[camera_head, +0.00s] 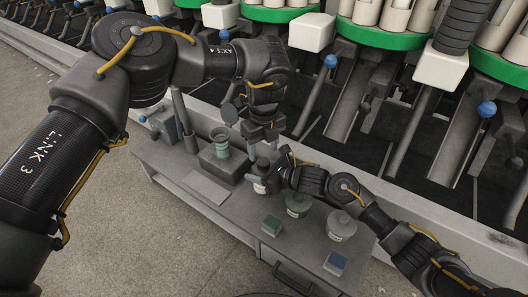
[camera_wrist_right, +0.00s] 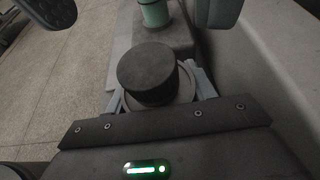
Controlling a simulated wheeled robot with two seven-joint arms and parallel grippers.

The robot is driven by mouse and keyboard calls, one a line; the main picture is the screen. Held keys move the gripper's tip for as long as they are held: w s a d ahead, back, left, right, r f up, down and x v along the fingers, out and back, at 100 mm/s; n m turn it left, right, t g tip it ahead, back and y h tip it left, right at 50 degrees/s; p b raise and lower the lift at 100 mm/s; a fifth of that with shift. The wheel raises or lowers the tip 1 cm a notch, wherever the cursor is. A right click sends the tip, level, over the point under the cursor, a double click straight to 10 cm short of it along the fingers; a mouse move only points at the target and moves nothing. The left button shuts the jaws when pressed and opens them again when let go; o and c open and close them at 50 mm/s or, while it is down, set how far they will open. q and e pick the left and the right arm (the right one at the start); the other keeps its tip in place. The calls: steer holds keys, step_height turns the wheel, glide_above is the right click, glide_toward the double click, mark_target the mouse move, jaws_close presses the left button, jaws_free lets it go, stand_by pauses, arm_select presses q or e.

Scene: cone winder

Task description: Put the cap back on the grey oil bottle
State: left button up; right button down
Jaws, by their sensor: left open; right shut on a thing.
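The grey oil bottle (camera_head: 259,187) stands on the bench, partly hidden by my right gripper. My right gripper (camera_head: 272,178) is shut on it from the right side. In the right wrist view, its fingers lie at both sides of the bottle's pale round shoulder (camera_wrist_right: 186,88). A dark grey round cap (camera_wrist_right: 147,70) sits on top of the bottle; whether it is fully seated I cannot tell. My left gripper (camera_head: 262,138) is open and empty above the cap, apart from it. Its two dark fingers show at the top of the right wrist view.
A green-grey bottle (camera_head: 298,204) and another grey bottle (camera_head: 341,226) stand to the right. A green cup (camera_head: 221,141) stands on a dark block behind left. The winding machine is behind the bench.

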arm_select(q)
steer(key=o, duration=0.6)
steer(key=shift+c, duration=0.2)
step_height(320, 180, up, 12)
stand_by(0.3)
arm_select(e)
steer(key=shift+c, duration=2.2)
jaws_free()
arm_select(q)
steer(key=shift+r+p, duration=2.2)
steer(key=shift+p, duration=0.05)
arm_select(e)
steer(key=shift+v, duration=5.45)
